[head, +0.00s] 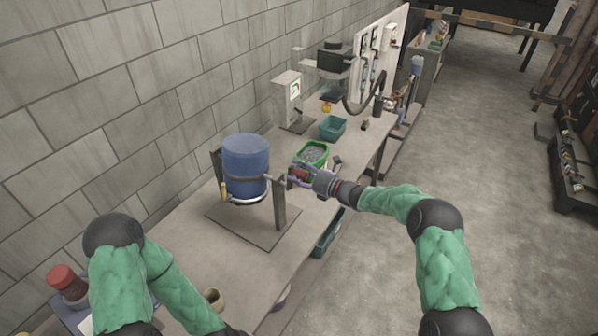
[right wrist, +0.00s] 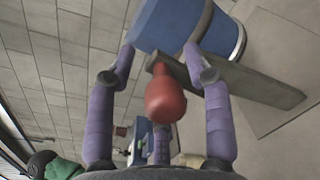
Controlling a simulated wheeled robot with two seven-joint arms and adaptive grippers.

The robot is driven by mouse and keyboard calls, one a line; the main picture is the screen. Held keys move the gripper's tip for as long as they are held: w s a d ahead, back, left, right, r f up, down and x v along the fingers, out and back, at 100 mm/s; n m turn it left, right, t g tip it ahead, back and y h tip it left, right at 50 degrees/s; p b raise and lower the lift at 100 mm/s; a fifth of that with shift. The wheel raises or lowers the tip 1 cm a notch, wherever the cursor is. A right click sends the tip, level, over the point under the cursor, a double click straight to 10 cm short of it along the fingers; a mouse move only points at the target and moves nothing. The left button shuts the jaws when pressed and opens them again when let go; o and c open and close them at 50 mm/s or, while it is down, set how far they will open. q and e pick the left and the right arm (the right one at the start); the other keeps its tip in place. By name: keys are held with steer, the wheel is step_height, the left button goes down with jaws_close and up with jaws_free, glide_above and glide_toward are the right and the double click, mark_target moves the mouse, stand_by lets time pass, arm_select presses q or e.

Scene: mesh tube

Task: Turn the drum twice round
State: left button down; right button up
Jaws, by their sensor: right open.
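The blue drum (head: 246,165) hangs upright in a metal stand (head: 280,203) on the workbench; it also shows at the top of the right wrist view (right wrist: 175,25). A red crank knob (right wrist: 165,98) sticks out from the side of the stand's post (right wrist: 245,84). My right gripper (head: 293,174) is at the right side of the stand. In the right wrist view its purple fingers (right wrist: 160,56) are spread on both sides of the knob, with gaps to it. My left arm (head: 120,265) is at the lower left; its gripper is outside the picture.
A green bin (head: 313,154) with grey contents stands just behind my right gripper. A teal bin (head: 332,128) and a grey machine (head: 288,98) are farther back. A red-topped jar (head: 66,284) and a small cup (head: 214,299) are near the left arm. A block wall (head: 120,85) borders the bench.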

steer(key=v, duration=1.2)
